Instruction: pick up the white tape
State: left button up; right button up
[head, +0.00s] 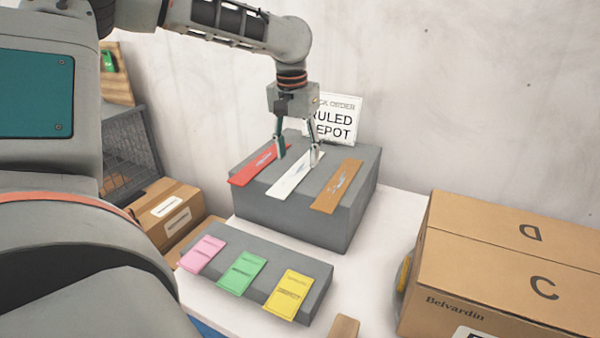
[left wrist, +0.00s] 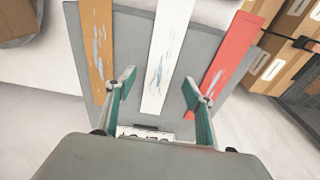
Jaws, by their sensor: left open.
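The white tape (head: 292,178) is a flat strip lying on top of a raised grey block (head: 295,214), between a red strip (head: 256,166) and a brown strip (head: 338,188). My left gripper (head: 298,156) is open and points down over the far part of the white tape. In the left wrist view the white tape (left wrist: 165,60) runs up the middle, between the two spread fingers (left wrist: 158,95). Nothing is between the fingertips that I can see held. I cannot tell the exact height of the fingertips above the tape. My right gripper does not show.
A sign (head: 334,118) stands behind the block near the wall. A lower grey block (head: 262,262) in front holds pink, green and yellow pieces. A large cardboard box (head: 510,265) stands on the right, and smaller boxes (head: 168,213) on the left. White table (head: 385,240) shows between.

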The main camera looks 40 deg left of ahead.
aim_at(298, 170)
pick_arm(q)
notch_tip(298, 170, down, 3)
jog(key=shift+w+r, duration=0.1)
jog(key=shift+w, duration=0.05)
jog(key=shift+f, duration=0.2)
jog(key=shift+r, duration=0.15)
jog(key=c, duration=0.9)
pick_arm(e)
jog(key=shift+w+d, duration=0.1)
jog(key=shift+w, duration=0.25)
